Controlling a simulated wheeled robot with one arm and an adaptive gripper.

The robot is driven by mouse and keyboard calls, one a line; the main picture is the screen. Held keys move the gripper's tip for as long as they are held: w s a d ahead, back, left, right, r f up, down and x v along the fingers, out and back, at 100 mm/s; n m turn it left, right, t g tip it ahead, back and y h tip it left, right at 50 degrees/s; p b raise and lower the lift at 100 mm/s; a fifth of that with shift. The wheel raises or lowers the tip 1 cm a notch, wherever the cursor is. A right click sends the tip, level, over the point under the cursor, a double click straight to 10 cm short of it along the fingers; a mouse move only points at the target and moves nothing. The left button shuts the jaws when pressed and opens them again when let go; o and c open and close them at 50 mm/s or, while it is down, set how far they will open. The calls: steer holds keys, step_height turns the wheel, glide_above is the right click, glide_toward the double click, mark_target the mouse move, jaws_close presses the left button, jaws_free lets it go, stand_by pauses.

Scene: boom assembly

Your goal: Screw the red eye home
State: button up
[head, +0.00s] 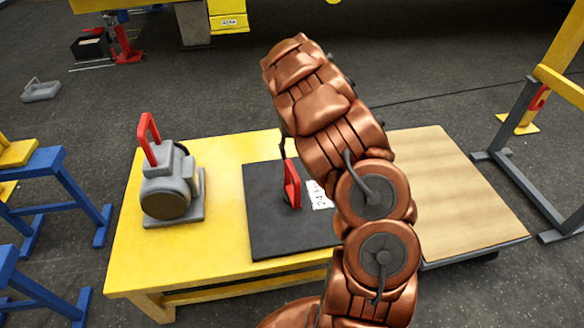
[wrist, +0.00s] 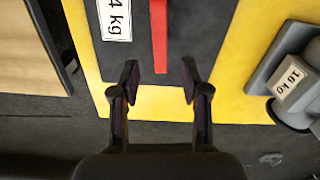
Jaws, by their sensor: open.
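A red eye (head: 291,185) stands on a dark flat plate (head: 270,232) on the yellow table. In the wrist view the red eye (wrist: 159,35) shows as a narrow red bar seen from above, and the dark plate (wrist: 205,30) lies around it. My gripper (wrist: 160,80) is open and empty. Its fingers are spread to either side of the red eye's line, with the eye's near end just ahead of the gap. In the head view my arm covers the plate's right part, and one dark finger shows just above the eye. The eye's thread is not visible.
A grey motor (head: 170,190) with another red handle (head: 148,138) stands on the yellow table (head: 225,155) at left; the wrist view shows a 16 kg label. A wooden-topped surface (head: 450,185) adjoins at right. Blue trestles (head: 65,185) stand at far left.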

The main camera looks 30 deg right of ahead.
mark_target(292, 169)
step_height(292, 169, down, 8)
steer(key=shift+r+p, duration=0.2)
steer(key=shift+p, duration=0.1)
jaws_close()
stand_by(0.4)
